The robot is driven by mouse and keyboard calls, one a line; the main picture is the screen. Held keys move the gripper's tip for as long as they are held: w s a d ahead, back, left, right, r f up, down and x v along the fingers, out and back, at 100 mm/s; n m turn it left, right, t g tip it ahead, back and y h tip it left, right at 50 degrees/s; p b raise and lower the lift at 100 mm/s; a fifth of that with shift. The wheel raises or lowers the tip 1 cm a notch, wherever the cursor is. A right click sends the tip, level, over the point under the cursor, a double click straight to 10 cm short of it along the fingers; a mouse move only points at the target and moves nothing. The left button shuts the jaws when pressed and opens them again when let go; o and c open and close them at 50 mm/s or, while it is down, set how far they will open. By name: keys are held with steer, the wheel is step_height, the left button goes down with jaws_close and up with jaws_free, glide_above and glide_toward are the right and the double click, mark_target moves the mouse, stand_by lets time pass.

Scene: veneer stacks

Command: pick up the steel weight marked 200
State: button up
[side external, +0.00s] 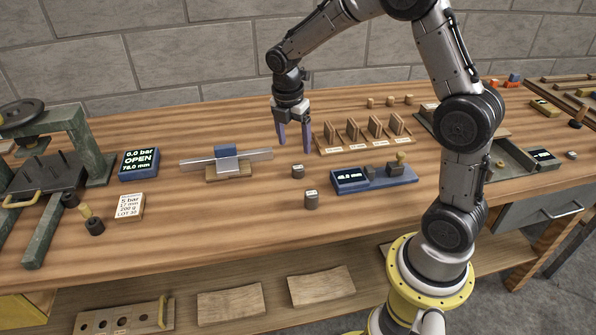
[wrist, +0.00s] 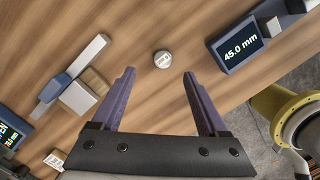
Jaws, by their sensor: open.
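Two small grey steel weights stand upright on the bench in the side view: a smaller one (side external: 298,171) and a larger one (side external: 311,199) nearer the front edge. Their labels are too small to read there. The wrist view shows one round weight (wrist: 162,59) with a pale label whose number I cannot make out; I cannot tell which of the two it is. My gripper (side external: 294,148) is open and empty, pointing down above the bench, behind the weights in the side view. In the wrist view the weight appears just beyond the fingertips (wrist: 159,73), between their lines.
A blue gauge (side external: 375,179) reading 45.0 mm stands right of the weights. A steel bar on a block (side external: 226,162) lies left. A wooden rack (side external: 365,133) stands behind. A card (side external: 129,207) shows 200 g. Bench around the weights is clear.

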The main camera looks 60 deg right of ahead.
mark_target(298, 167)
steer(key=f, duration=0.2)
steer(key=shift+d+f, duration=0.2)
steer(key=shift+f, duration=0.2)
steer(key=shift+s+d+f, duration=0.1)
steer(key=shift+s+f, duration=0.05)
steer(key=shift+f, duration=1.2)
steer(key=shift+s+d+f, duration=0.1)
steer(key=shift+s+f, duration=0.05)
steer(key=shift+f, duration=1.15)
steer(key=shift+c, duration=0.4)
jaws_close()
